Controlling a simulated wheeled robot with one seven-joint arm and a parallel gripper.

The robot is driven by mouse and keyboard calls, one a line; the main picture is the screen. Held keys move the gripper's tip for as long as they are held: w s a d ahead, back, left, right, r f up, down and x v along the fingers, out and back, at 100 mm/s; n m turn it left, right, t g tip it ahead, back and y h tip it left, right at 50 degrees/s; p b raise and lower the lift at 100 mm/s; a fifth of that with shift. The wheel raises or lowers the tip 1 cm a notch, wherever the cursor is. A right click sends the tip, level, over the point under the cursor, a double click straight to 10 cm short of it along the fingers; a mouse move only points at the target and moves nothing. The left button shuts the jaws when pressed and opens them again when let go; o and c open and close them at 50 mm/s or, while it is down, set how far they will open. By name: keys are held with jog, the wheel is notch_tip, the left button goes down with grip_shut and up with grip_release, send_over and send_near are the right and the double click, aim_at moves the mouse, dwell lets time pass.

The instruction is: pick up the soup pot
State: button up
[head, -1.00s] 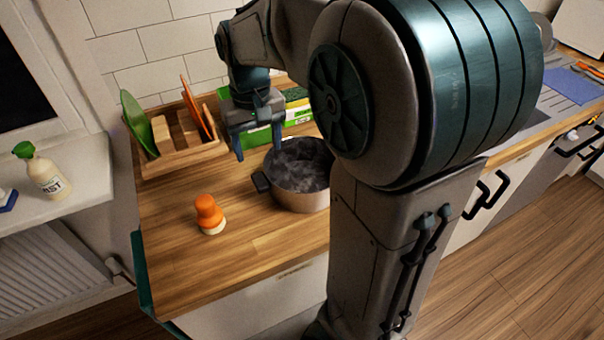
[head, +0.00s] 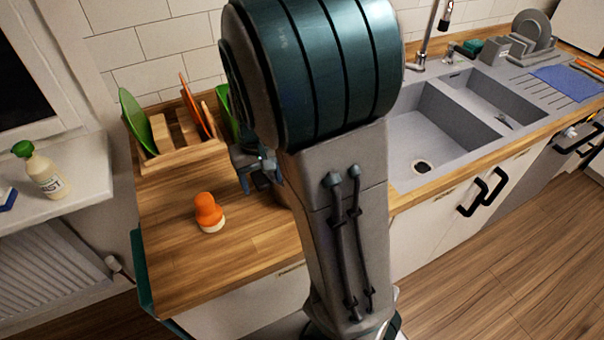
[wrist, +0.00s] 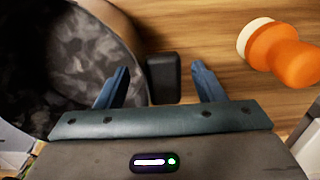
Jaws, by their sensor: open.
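The soup pot (wrist: 90,50) is at the left of the wrist view, with a dark, mottled grey interior. Its short black handle (wrist: 163,78) sticks out to the right. My gripper (wrist: 160,68) is open, with one blue finger on each side of the handle in that view. I cannot tell whether the fingers are level with the handle or above it. In the head view my gripper (head: 257,172) is low over the counter, and my arm hides nearly all of the pot.
An orange-topped shaker (head: 209,213) stands on the wooden counter (head: 180,262) to the left of my gripper. A wooden rack (head: 178,150) with colored boards is behind it. The grey sink (head: 425,145) is to the right. The counter's front left is clear.

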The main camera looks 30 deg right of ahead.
jog(key=shift+r, duration=0.1)
grip_shut()
